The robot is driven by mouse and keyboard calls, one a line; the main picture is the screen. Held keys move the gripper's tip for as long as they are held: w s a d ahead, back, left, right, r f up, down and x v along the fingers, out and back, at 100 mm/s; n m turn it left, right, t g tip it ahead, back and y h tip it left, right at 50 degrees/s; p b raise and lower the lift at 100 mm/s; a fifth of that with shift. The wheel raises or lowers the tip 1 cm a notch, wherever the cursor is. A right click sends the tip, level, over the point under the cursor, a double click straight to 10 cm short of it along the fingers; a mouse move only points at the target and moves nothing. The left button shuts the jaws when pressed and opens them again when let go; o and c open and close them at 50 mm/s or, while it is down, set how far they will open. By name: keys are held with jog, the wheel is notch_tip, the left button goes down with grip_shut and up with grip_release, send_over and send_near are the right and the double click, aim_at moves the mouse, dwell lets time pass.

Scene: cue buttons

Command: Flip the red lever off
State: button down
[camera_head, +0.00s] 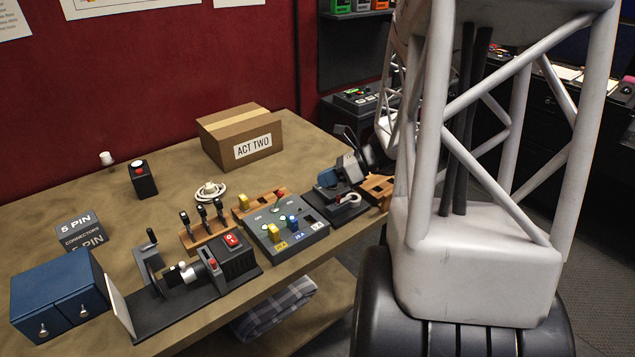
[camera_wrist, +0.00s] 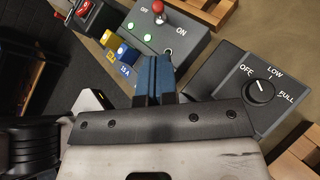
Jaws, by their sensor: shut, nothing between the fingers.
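The red lever (camera_head: 281,195) has a red ball on a short metal stem and stands on the grey control panel (camera_head: 312,238). In the wrist view the red lever (camera_wrist: 158,6) is at the top, between the OFF and ON labels. Which way it leans is hard to tell. Green lights glow beside it on the panel (camera_wrist: 190,22). My gripper (camera_head: 348,164) is right of the lever in the head view, apart from it. Its blue fingers (camera_wrist: 153,75) are shut and empty in the wrist view, near the panel's edge.
A dark dial box (camera_wrist: 238,110) marked OFF, LOW, FULL is close right of my fingers. Yellow (camera_wrist: 127,54) and blue fuses sit on the panel. A black box with a red switch (camera_head: 231,240), a wooden lever rack (camera_head: 205,237) and a carton (camera_head: 230,130) stand around it.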

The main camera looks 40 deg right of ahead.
send_near(278, 200)
jog(key=shift+x, duration=2.6)
jog(key=shift+w+a+r+n+h, duration=0.2)
jog(key=shift+r+n+h, duration=0.1)
jog(key=shift+h, duration=0.4)
jog(key=shift+a+r+h, duration=0.15)
jog(key=shift+a+h, duration=0.2)
jog(key=shift+h, duration=0.25)
jog(key=shift+a+r+n+g+h, duration=0.2)
jog(key=shift+a+n+g+h, duration=0.15)
jog(key=shift+h, duration=0.25)
jog(key=shift+a+r+n+h, duration=0.2)
jog(key=shift+a+n+h, duration=0.15)
jog(key=shift+a+h, duration=0.45)
jog(key=shift+a+r+n+h, duration=0.1)
jog(key=shift+a+n+h, duration=0.15)
jog(key=shift+a+h, duration=0.45)
jog(key=shift+a+n+h, duration=0.25)
jog(key=shift+h, duration=0.85)
jog(key=shift+a, duration=0.2)
jog(key=shift+r, duration=0.2)
jog(key=shift+r, duration=0.6)
